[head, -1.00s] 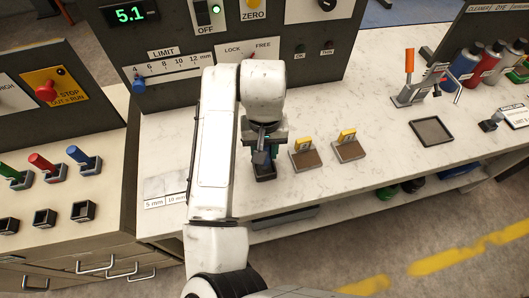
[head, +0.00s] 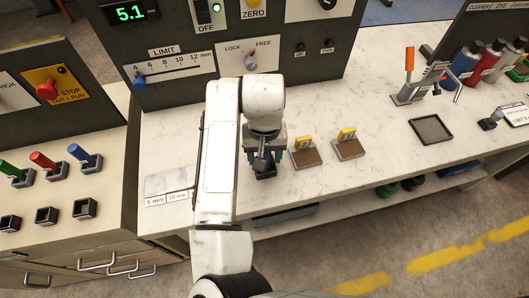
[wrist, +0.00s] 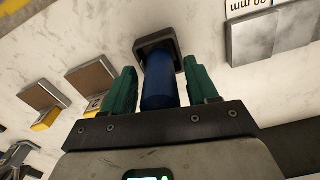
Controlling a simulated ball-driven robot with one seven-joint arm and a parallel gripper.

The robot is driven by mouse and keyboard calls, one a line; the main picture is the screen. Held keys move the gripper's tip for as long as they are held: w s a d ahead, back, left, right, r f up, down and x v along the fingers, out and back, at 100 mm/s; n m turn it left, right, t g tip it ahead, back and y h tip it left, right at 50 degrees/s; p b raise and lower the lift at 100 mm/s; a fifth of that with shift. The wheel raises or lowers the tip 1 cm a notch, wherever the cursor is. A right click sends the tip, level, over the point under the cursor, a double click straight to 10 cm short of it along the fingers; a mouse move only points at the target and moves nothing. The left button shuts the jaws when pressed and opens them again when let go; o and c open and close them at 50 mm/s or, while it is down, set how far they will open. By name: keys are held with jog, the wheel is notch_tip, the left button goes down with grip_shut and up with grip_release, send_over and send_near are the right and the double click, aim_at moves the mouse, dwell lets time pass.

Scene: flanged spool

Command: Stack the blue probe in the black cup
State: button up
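A blue cylinder, which looks like the blue probe (wrist: 158,85), stands with its far end in a square black cup (wrist: 153,43) in the wrist view. The same black cup (head: 265,174) shows on the counter under my wrist in the head view. My gripper (wrist: 162,88) is open, with one green finger on each side of the cylinder and narrow gaps between. In the head view my gripper (head: 264,160) hides most of the cylinder. How deep the cylinder sits in the cup cannot be told.
Two brown blocks with yellow tags (head: 305,153) stand just right of my gripper. Green, red and blue levers (head: 84,155) and several small black square cups (head: 84,208) are on the left cabinet. A dark tray (head: 431,130) lies to the right. A panel (head: 190,70) rises behind.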

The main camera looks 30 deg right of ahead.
notch_tip(320, 180, up, 13)
jog(key=shift+f, duration=0.1)
dwell(0.7)
dwell(0.5)
